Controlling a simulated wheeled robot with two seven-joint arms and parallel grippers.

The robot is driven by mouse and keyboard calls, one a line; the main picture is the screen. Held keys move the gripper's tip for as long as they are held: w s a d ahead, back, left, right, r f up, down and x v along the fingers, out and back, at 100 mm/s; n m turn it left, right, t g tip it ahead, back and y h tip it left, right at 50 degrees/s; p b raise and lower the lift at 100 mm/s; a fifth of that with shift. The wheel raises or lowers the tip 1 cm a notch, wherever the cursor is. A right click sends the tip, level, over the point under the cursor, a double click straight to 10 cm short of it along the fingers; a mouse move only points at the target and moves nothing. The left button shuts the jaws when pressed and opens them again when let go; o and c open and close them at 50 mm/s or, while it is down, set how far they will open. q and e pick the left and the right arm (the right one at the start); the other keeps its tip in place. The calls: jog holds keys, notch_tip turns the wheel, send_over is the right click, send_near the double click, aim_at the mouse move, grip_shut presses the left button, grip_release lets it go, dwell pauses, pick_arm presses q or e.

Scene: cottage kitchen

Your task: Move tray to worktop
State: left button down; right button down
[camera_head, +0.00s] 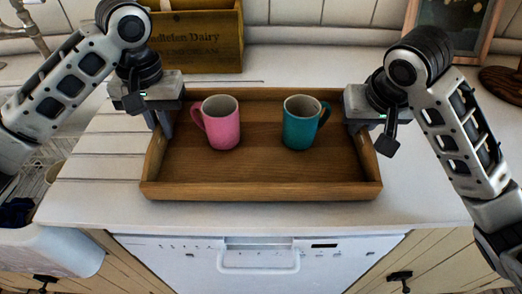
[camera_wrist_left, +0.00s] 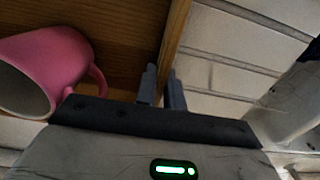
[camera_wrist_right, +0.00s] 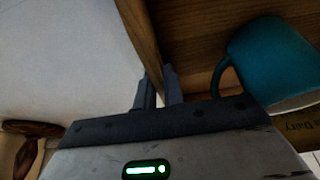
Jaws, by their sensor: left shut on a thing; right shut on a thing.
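The wooden tray (camera_head: 262,190) sits over the white worktop (camera_head: 110,200), above the dishwasher front; I cannot tell whether it touches the surface. A pink mug (camera_head: 222,130) stands upright on its left half and a teal mug (camera_head: 298,130) on its right half. My left gripper (camera_head: 165,128) is shut on the tray's left wall; the left wrist view shows its fingers (camera_wrist_left: 162,90) on either side of the wall. My right gripper (camera_head: 359,126) is shut on the tray's right wall, also seen between the fingers (camera_wrist_right: 158,88) in the right wrist view.
A wooden dairy crate (camera_head: 197,40) stands behind the tray at the back left. A framed picture (camera_head: 450,25) leans at the back right, with a round dark wooden thing (camera_head: 505,82) beside it. The sink (camera_head: 55,235) is at the left. The worktop right of the tray is clear.

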pick_arm(q)
jog(key=shift+f, duration=0.5)
pick_arm(e)
jog(key=shift+f, duration=0.45)
pick_arm(q)
jog(key=c, duration=1.9)
grip_release()
jog(key=shift+b, duration=0.3)
pick_arm(e)
jog(key=c, duration=1.9)
grip_release()
jog(key=shift+f, duration=0.1)
pick_arm(q)
jog(key=o, duration=0.4)
pick_arm(e)
jog(key=o, duration=0.4)
jog(key=v, duration=1)
jog(key=shift+s+r, duration=0.1)
jog(key=shift+r, duration=0.25)
pick_arm(q)
notch_tip(320, 180, up, 12)
pick_arm(e)
jog(key=shift+v, duration=0.75)
